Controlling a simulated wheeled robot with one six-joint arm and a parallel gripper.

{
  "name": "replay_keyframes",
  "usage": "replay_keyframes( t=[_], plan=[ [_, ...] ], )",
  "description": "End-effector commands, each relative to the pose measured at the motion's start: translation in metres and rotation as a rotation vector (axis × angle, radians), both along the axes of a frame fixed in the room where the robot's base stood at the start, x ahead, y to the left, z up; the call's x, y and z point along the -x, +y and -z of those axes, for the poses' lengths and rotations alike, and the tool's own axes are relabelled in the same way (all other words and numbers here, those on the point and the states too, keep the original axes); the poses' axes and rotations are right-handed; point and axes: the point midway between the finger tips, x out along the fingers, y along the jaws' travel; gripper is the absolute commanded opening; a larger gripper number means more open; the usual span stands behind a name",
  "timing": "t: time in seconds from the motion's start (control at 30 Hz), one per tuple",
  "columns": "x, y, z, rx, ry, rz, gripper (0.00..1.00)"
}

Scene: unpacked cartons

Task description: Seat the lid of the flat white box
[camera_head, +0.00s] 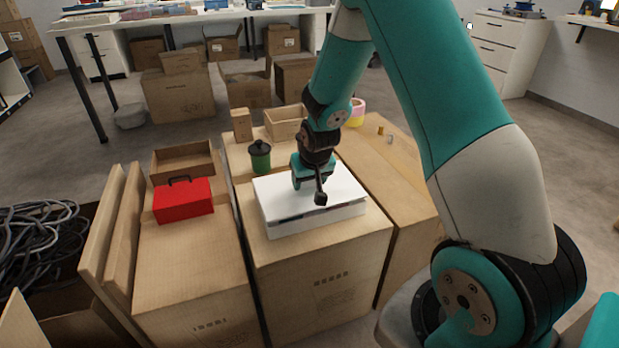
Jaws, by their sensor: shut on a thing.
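The flat white box (300,227) stands on a closed brown carton in the middle of the view. Its white lid (345,191) lies over the top, slightly tilted. A narrow gap with dark and coloured contents shows between lid and box along the front side. My gripper (311,190) is at the middle of the lid, pointing down, and is shut on the lid. The fingertips and the exact part they grip are hidden by the gripper's own body. The far edges of the box are hidden under the lid.
A red box with a handle (183,200) stands on the left carton. A green canister (260,158) stands close behind the white box. An open wooden tray (287,122), a small upright block (241,124) and a pink-yellow roll (357,112) are farther back. The right carton top is mostly clear.

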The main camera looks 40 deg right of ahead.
Motion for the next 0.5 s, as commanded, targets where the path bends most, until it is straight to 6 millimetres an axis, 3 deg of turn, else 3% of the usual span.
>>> replay_keyframes(
  t=[0.43,0.47,0.5],
  plan=[
    [0.000,0.000,0.014,0.001,-0.002,0.000,0.33],
    [-0.001,0.000,0.013,0.001,-0.002,0.000,0.64],
    [-0.001,0.000,0.013,0.001,-0.002,0.000,0.73]
  ],
)
